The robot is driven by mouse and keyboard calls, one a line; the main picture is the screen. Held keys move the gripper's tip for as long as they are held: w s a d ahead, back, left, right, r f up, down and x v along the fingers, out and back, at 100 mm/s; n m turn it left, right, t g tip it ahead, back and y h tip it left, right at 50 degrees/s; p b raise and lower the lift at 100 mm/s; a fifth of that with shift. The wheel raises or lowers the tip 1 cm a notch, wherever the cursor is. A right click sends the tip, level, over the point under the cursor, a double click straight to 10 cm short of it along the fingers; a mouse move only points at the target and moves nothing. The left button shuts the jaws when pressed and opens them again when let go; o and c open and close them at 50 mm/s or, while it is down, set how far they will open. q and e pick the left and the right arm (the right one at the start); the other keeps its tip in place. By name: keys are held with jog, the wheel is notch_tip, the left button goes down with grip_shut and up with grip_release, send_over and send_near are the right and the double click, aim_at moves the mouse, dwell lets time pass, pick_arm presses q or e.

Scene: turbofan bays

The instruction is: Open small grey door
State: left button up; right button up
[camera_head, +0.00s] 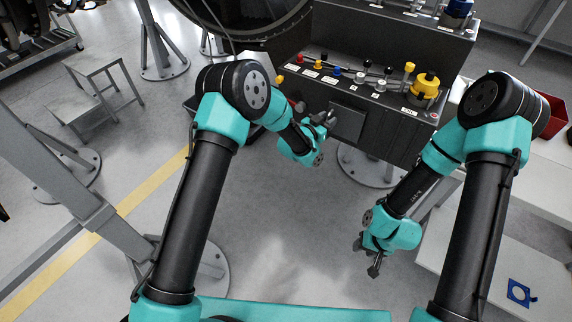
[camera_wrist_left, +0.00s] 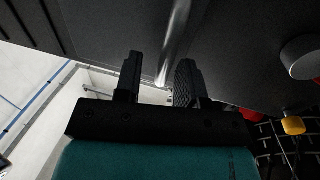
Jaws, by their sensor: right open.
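The small grey door (camera_head: 347,122) is a dark grey square panel on the front of the control console. It looks shut, and my left gripper partly overlaps its left side in the head view. My left gripper (camera_head: 326,118) is at the door's left edge. In the left wrist view its two fingers (camera_wrist_left: 159,75) stand apart. A shiny metal bar (camera_wrist_left: 176,38) runs between them from above; I cannot tell whether a finger touches it. My right gripper (camera_head: 370,264) is open and empty, low over the floor at right.
The console top (camera_head: 330,68) carries several coloured knobs and levers, with a large yellow knob (camera_head: 426,85) at its right. A white table (camera_head: 500,250) with a blue part (camera_head: 520,293) stands at right. The floor before the console is clear.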

pick_arm(q)
jog(key=v, duration=1.7)
jog(key=s+a+f+n+g+y, duration=0.2)
jog(key=a+f+y, duration=0.1)
jog(key=a+f, duration=0.3)
jog(key=shift+s+a+f+n+g, duration=0.3)
jog(key=shift+s+a+f+n, duration=0.1)
jog(key=shift+f, duration=0.5)
jog(key=shift+y, duration=0.4)
jog(key=s+a+f+n+g+y, duration=0.2)
jog(key=s+a+f+g, duration=0.3)
jog(key=s, duration=0.6)
jog(key=s+a+f+n+g+y, duration=0.2)
jog(key=s+a+f+n+g, duration=0.3)
jog(key=s+a, duration=0.3)
jog(key=s+f, duration=0.1)
jog(key=s, duration=0.3)
jog(key=shift+a+f, duration=0.35)
jog(key=shift+a, duration=0.05)
